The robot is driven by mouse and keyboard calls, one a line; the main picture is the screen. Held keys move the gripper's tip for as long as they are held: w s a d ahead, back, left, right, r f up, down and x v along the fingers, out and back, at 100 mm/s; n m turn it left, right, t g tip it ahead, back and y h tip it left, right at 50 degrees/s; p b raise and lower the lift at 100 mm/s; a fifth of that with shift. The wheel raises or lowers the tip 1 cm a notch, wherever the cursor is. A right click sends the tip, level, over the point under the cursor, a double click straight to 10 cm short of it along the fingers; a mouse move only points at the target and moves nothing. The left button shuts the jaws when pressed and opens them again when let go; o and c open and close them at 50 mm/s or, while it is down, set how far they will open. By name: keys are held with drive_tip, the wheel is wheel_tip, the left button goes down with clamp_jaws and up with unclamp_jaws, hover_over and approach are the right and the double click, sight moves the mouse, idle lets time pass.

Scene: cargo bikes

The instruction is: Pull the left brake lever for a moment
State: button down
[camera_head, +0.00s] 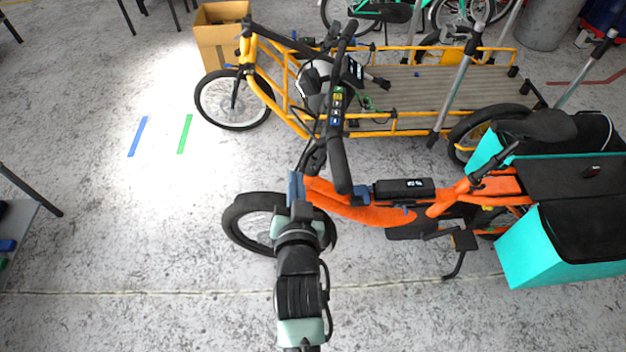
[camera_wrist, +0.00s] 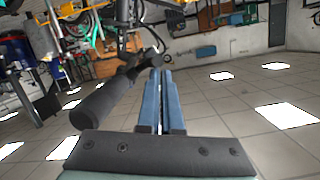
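The orange cargo bike (camera_head: 350,207) stands in the middle of the head view. Its near handlebar grip (camera_head: 340,167) is black and shows large at left in the wrist view (camera_wrist: 106,106). The left brake lever (camera_head: 314,156) is a thin dark shape beside this grip, partly lost against the bike's dark parts. My gripper (camera_head: 297,186) is beside the grip, on the front-wheel side, close to the lever's end. Its blue fingers (camera_wrist: 161,92) lie almost together with a thin gap. I see nothing clearly held between them, and contact with the lever cannot be told.
A yellow cargo bike (camera_head: 403,126) with a wooden bed stands behind the orange one. Turquoise panniers (camera_head: 545,247) hang at the orange bike's rear. A cardboard box (camera_head: 219,38) stands at the back.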

drive_tip(key=shift+a+f, duration=0.3)
drive_tip(key=shift+a, duration=0.05)
drive_tip(key=shift+d, duration=0.15)
drive_tip(key=shift+f, duration=0.1)
